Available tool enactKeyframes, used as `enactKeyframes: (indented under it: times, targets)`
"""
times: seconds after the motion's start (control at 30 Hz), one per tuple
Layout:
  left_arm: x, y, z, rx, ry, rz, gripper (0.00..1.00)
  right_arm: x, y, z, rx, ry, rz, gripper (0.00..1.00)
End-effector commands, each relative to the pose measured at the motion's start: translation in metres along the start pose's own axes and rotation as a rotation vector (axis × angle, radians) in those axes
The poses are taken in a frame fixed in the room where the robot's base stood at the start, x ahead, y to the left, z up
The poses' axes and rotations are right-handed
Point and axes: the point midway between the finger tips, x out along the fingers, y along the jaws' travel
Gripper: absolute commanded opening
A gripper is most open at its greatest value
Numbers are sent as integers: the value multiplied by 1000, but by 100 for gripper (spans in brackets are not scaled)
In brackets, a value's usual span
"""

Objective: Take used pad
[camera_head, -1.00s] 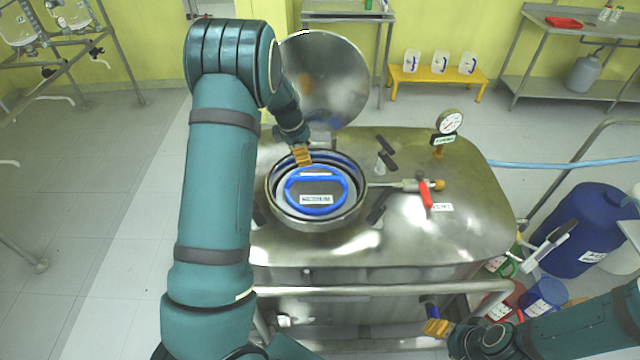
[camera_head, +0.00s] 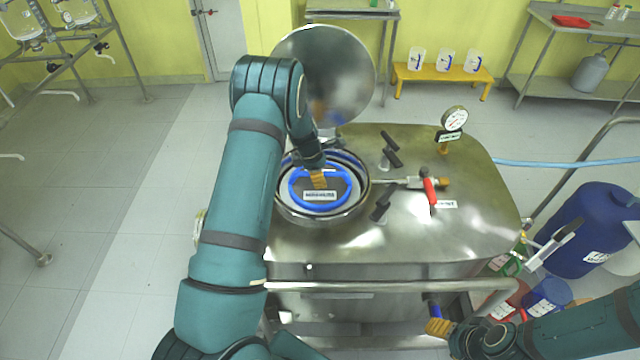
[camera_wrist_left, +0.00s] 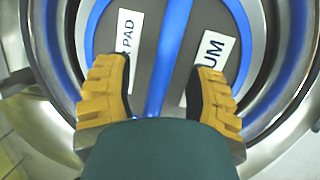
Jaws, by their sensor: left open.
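The used pad (camera_head: 308,201) is a grey disc with a blue ring, a blue handle bar across it and a white label. It lies inside the round open port on top of the steel vessel (camera_head: 450,225). My left gripper (camera_head: 319,181) is over the pad, pointing down. In the left wrist view the open yellow fingers (camera_wrist_left: 160,95) stand on either side of the blue bar (camera_wrist_left: 168,60), with white labels near them. I cannot tell whether they touch the pad. My right gripper (camera_head: 437,326) is low at the front right, away from the pad; its jaws are too small to judge.
The round steel lid (camera_head: 345,75) stands open behind the port. A red-handled valve (camera_head: 430,190), black clamps and a gauge (camera_head: 454,119) are on the vessel top. A rail (camera_head: 400,286) runs along the front. Blue drums (camera_head: 585,230) stand at the right.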

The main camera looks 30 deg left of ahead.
Motion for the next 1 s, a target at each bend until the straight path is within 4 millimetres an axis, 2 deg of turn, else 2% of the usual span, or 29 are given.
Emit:
enactKeyframes:
  times: [1.0]
  targets:
    - [6,0,0,1,-1,0,55,2,1,0,0,0,0,58]
